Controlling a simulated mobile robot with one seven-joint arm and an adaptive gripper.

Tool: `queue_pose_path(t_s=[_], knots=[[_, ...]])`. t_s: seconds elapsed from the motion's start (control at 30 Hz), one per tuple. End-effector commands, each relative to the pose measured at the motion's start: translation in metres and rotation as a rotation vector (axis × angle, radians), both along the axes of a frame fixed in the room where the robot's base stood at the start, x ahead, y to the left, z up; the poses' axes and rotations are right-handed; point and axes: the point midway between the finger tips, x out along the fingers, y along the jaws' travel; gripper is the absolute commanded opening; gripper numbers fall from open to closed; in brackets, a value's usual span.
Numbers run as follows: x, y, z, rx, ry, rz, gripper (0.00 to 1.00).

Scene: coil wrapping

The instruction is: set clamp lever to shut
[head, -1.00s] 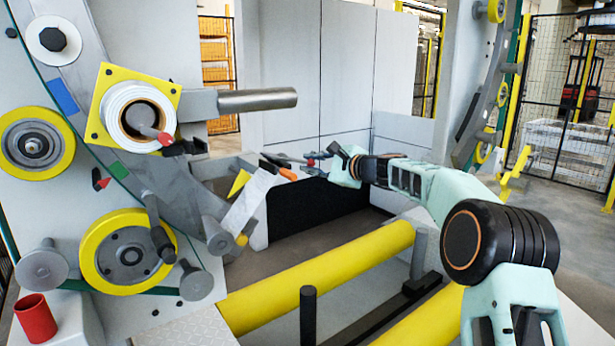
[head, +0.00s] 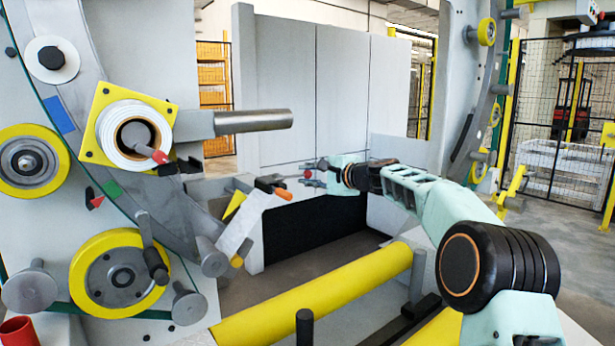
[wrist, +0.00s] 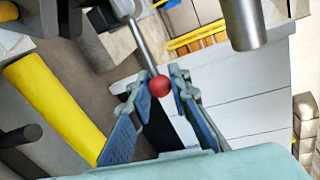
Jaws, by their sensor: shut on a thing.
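The clamp lever's red ball knob (wrist: 160,86) sits on the end of a thin metal rod (wrist: 144,45) in the wrist view. My gripper (wrist: 168,90) is shut on the knob, with one grey-blue finger on each side of it. In the head view the red knob (head: 308,173) shows small between the fingertips of my gripper (head: 314,174), at the middle of the picture. The rod's far end meets dark and grey machine parts at the top of the wrist view. The lever's pivot is not clear in the head view.
A coil-wrapping machine with a white roll (head: 122,164) and yellow wheels (head: 120,272) stands at left. A steel bar (head: 252,121) juts out above the lever. An orange-handled tool (head: 283,194) is just left of the gripper. A yellow roller (head: 320,295) lies below my arm.

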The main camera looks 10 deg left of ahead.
Motion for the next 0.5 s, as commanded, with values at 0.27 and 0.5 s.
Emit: queue_pose_path(t_s=[0.27, 0.5], knots=[[0.0003, -0.0005, 0.0019, 0.001, -0.003, -0.002, 0.35], [0.0001, -0.0003, 0.0012, 0.001, -0.001, -0.001, 0.35]])
